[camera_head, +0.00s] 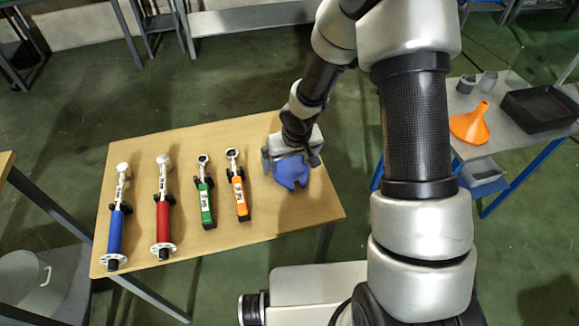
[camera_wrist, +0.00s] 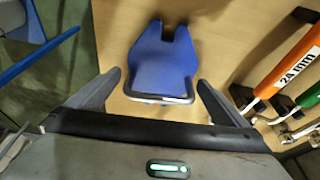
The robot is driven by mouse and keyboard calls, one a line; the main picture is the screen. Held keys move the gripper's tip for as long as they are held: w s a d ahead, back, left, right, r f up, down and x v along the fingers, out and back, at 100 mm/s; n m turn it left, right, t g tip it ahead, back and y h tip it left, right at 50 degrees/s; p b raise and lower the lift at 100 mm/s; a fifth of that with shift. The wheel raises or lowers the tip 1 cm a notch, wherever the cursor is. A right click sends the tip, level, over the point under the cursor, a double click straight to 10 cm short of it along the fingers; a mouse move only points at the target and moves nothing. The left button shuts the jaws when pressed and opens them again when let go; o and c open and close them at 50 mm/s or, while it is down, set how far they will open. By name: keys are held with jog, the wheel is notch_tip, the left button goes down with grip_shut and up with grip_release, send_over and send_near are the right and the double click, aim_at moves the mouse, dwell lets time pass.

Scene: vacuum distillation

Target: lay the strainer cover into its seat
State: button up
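A blue piece (camera_head: 291,172) with a notched far side lies at the right part of the wooden table, just below my gripper (camera_head: 290,158) in the head view. In the wrist view the blue piece (camera_wrist: 162,62) has a shiny metal edge on its near side. My gripper (camera_wrist: 159,79) is open, with one finger on each side of that near edge and a gap at both fingers. I cannot tell whether this blue piece is the strainer cover. No seat for a cover can be made out in either view.
On the wooden table (camera_head: 140,150), a blue-handled tool (camera_head: 116,230), a red one (camera_head: 163,215), a green one (camera_head: 206,200) and an orange one (camera_head: 240,195) stand left of my gripper. A side table at right holds an orange funnel (camera_head: 470,125) and a black tray (camera_head: 540,108).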

jog(key=c, duration=1.8)
jog(key=shift+w+r, duration=0.1)
jog(key=shift+c, duration=0.8)
